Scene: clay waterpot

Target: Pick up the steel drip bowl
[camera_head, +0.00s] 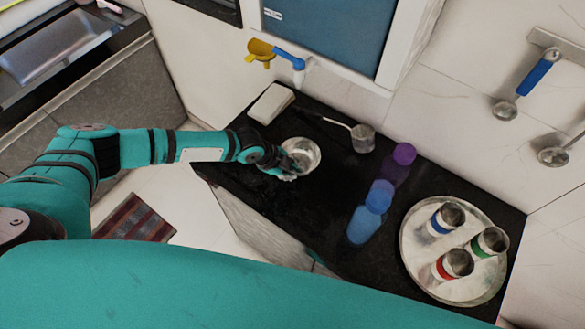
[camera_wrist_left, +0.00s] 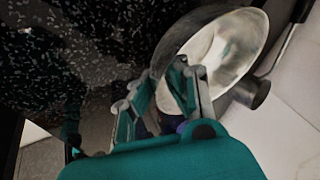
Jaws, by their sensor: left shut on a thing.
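The steel drip bowl (camera_head: 304,151) is a small shiny round bowl over the black counter, left of the middle of the head view. My left gripper (camera_head: 286,168) reaches in from the left and is shut on the bowl's near left rim. In the left wrist view the bowl (camera_wrist_left: 240,50) is tilted, and my left gripper's fingers (camera_wrist_left: 172,88) are at its rim. I cannot tell whether the bowl touches the counter. My right gripper is not in view.
A white block (camera_head: 270,103) and a long-handled ladle (camera_head: 362,138) lie behind the bowl. A blue bottle (camera_head: 365,222) and a purple bottle (camera_head: 397,163) stand to the right. A round steel tray (camera_head: 418,262) holds three cups. The black counter (camera_head: 325,190) is bare between bowl and bottles.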

